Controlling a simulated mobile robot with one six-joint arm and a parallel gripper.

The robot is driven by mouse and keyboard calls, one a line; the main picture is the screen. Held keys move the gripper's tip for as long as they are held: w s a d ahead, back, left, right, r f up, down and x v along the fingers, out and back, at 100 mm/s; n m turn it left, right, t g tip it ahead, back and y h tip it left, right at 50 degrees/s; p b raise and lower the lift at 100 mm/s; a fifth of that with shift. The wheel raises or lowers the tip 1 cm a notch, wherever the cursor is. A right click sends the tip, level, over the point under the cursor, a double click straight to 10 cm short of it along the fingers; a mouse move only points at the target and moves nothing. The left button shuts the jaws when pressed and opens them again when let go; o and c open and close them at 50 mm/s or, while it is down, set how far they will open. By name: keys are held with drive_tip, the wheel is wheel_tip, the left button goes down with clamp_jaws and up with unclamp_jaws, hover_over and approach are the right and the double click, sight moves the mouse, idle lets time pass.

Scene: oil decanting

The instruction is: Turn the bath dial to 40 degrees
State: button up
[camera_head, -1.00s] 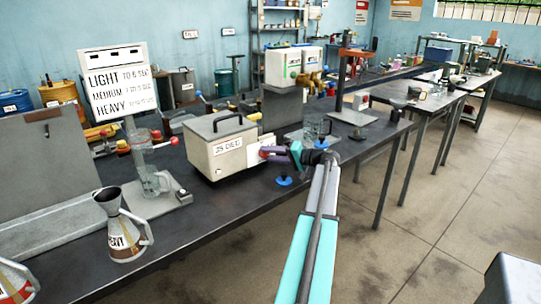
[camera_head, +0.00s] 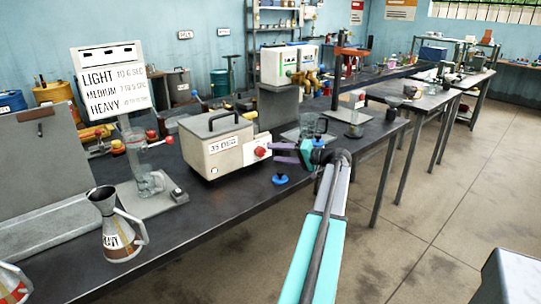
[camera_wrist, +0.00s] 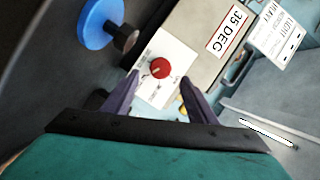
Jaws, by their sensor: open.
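The bath (camera_head: 212,150) is a beige box with a dark lid handle, standing on the dark bench. Its label (camera_head: 223,144) reads 35 DEG, and the label (camera_wrist: 229,28) shows in the wrist view too. The red bath dial (camera_head: 261,152) is on a white panel at the bath's right end. In the wrist view the dial (camera_wrist: 160,68) has a pale pointer mark and lies between and beyond my fingertips. My gripper (camera_head: 284,154) is open, to the right of the dial, with its purple fingers pointing at it. In the wrist view my gripper (camera_wrist: 158,88) shows a gap between its fingers.
A blue knob (camera_head: 280,179) sits on the bench just below my gripper. Glass beakers (camera_head: 313,126) stand behind it. A sign board (camera_head: 113,80), a glass jug (camera_head: 146,178) and a metal can (camera_head: 114,228) are to the left.

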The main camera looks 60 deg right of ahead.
drive_tip(key=s+r+b, duration=0.1)
drive_tip(key=s, duration=0.7)
drive_tip(key=shift+s+d+r, duration=0.15)
drive_tip(key=shift+s+r, duration=0.05)
drive_tip(key=shift+s, duration=0.05)
